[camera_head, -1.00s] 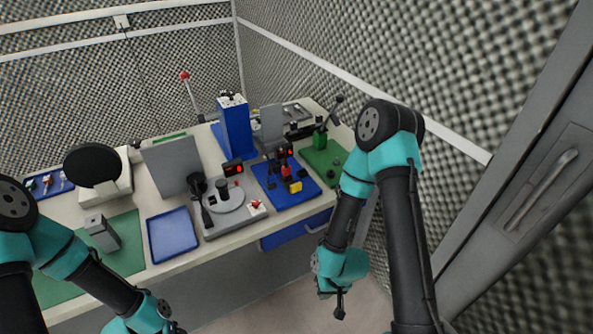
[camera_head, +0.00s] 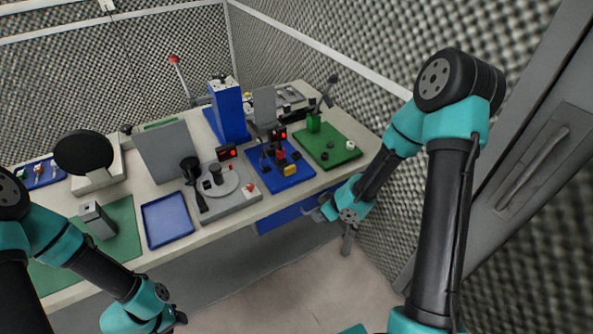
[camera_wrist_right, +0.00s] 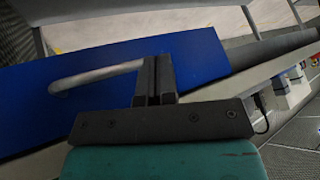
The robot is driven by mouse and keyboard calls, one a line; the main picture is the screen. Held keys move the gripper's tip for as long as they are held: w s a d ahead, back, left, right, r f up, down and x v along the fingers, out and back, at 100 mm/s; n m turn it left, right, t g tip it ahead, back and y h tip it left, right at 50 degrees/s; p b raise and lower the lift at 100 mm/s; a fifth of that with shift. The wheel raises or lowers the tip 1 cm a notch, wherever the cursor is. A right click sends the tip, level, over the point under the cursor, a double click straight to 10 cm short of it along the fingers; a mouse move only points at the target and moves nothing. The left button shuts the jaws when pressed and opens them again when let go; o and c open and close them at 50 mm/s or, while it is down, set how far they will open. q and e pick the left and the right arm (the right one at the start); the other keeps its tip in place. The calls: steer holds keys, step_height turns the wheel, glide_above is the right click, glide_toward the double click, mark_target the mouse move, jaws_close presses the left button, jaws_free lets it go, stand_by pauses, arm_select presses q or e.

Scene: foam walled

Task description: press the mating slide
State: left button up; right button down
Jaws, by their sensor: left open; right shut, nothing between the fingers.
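I cannot tell for sure which part is the mating slide. A blue plate (camera_head: 302,179) bears a small fixture with black, red and yellow parts (camera_head: 281,157) and a red display. A grey round-plate station (camera_head: 243,201) stands to its left. My right gripper (camera_head: 347,248) hangs in front of the bench, low beside the blue drawer. In the right wrist view its fingers (camera_wrist_right: 155,78) are together and empty, in front of the blue drawer front (camera_wrist_right: 195,58); a pale handle (camera_wrist_right: 95,76) shows beside them. My left gripper (camera_head: 180,318) is open at the lower left, away from the bench parts.
A green mat (camera_head: 343,158) with a lever post lies at the right end of the bench. A tall blue block (camera_head: 229,112), a blue tray (camera_head: 166,220) and a grey box (camera_head: 97,220) also stand there. Foam walls close in behind and right. The floor in front is clear.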

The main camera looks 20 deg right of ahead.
step_height(320, 180, up, 20)
steer(key=w+d+n+t, duration=0.1)
steer(key=w+n, duration=0.1)
steer(key=n, duration=1)
steer(key=shift+d+h, duration=0.15)
steer(key=shift+h, duration=0.25)
steer(key=shift+w, duration=0.1)
glide_toward(289, 175)
steer(key=shift+s+a+f, duration=0.3)
steer(key=shift+a+f, duration=0.05)
steer(key=shift+f, duration=0.45)
steer(key=shift+s+a+f, duration=0.3)
steer(key=shift+f, duration=0.45)
steer(key=shift+s+a+f, duration=0.3)
steer(key=shift+a+f, duration=0.05)
steer(key=shift+f, duration=0.45)
steer(key=shift+w+a, duration=0.15)
steer(key=shift+w, duration=0.8)
steer(key=shift+w+a, duration=0.15)
steer(key=shift+w, duration=0.85)
steer(key=shift+w+d, duration=0.1)
